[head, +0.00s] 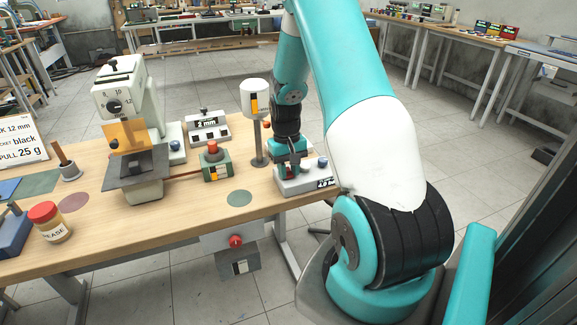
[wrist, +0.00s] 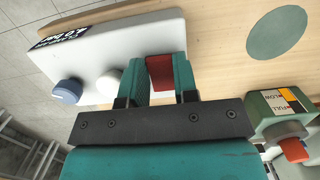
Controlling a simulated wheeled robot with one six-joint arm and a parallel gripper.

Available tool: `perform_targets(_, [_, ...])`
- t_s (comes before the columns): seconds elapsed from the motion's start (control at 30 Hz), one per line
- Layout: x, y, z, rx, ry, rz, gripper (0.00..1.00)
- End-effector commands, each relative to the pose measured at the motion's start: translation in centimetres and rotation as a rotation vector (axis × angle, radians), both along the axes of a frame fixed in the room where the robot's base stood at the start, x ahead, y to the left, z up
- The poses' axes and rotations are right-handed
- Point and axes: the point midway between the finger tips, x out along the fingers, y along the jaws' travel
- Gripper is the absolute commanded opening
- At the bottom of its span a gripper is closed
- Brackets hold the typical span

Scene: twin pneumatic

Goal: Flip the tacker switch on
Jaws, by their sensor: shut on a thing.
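My gripper (head: 291,167) is low over a pale control box (head: 305,180) at the table's right end. In the wrist view my gripper (wrist: 160,85) has its teal fingers closed on a red piece (wrist: 160,73) at the box (wrist: 160,32). The red piece's lower part is hidden, so I cannot tell whether it is a switch lever. No switch marked for the tacker is readable.
The box has a blue knob (wrist: 67,91) and a white knob (wrist: 109,82). Below the table edge hangs a grey box with a red knob (head: 236,241).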

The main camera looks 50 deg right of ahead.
Motion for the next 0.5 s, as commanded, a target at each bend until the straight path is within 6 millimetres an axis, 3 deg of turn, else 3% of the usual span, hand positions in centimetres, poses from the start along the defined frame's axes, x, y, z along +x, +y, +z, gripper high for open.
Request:
perform_targets(0.17, [0.05,-0.06,0.03,-0.003,-0.003,-0.001,0.04])
perform_targets(0.2, [0.05,-0.06,0.03,-0.003,-0.003,-0.001,0.37])
perform_targets(0.27, [0.05,-0.06,0.03,-0.003,-0.003,-0.001,0.51])
perform_targets(0.5, [0.03,-0.02,0.0,-0.002,-0.003,0.0,0.53])
